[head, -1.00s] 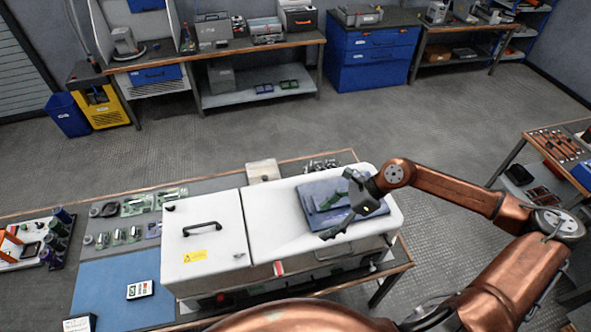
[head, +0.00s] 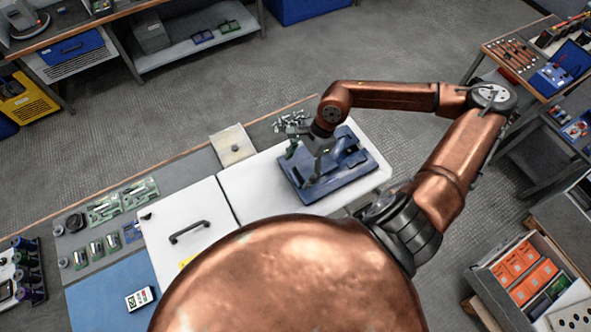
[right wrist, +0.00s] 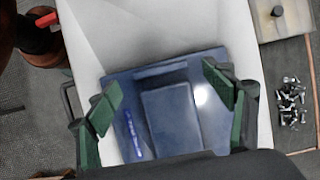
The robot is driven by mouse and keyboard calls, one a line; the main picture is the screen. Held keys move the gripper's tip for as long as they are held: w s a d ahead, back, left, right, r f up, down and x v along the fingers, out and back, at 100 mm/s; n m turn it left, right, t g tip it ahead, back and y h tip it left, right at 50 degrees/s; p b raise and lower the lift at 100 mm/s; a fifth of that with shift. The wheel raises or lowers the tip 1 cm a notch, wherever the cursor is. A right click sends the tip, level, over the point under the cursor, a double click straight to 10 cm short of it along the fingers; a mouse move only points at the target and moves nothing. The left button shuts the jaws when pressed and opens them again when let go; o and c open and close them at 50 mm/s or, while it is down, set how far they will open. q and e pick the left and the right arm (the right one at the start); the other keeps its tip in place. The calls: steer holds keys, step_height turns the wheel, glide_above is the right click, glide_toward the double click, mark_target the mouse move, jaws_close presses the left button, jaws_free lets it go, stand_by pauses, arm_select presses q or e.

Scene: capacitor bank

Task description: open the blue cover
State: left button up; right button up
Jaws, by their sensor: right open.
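The blue cover (head: 360,166) is a dark blue panel with a raised middle part, on the right part of the white cabinet top (head: 262,195). It lies flat and looks shut. In the right wrist view the blue cover (right wrist: 172,118) fills the middle, with a lighter blue strip near its left side. My right gripper (head: 303,166) is over the cover and points down. In the right wrist view its green-padded fingers (right wrist: 160,98) are spread wide, with nothing between them. I cannot tell whether they touch the cover. My left gripper is not in view.
A white lid with a black handle (head: 189,232) is left of the cover. A pale plate (head: 232,146) and several loose bolts (right wrist: 291,101) lie behind the cabinet. Green circuit boards (head: 104,208) and a blue mat (head: 105,295) are at left. A drawer of orange boxes (head: 516,258) stands right.

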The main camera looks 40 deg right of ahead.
steer(key=shift+x, duration=0.95)
steer(key=shift+a+f, duration=0.1)
steer(key=shift+f, duration=0.15)
steer(key=shift+c, duration=0.6)
steer(key=c, duration=1.6)
steer(key=shift+a, duration=0.15)
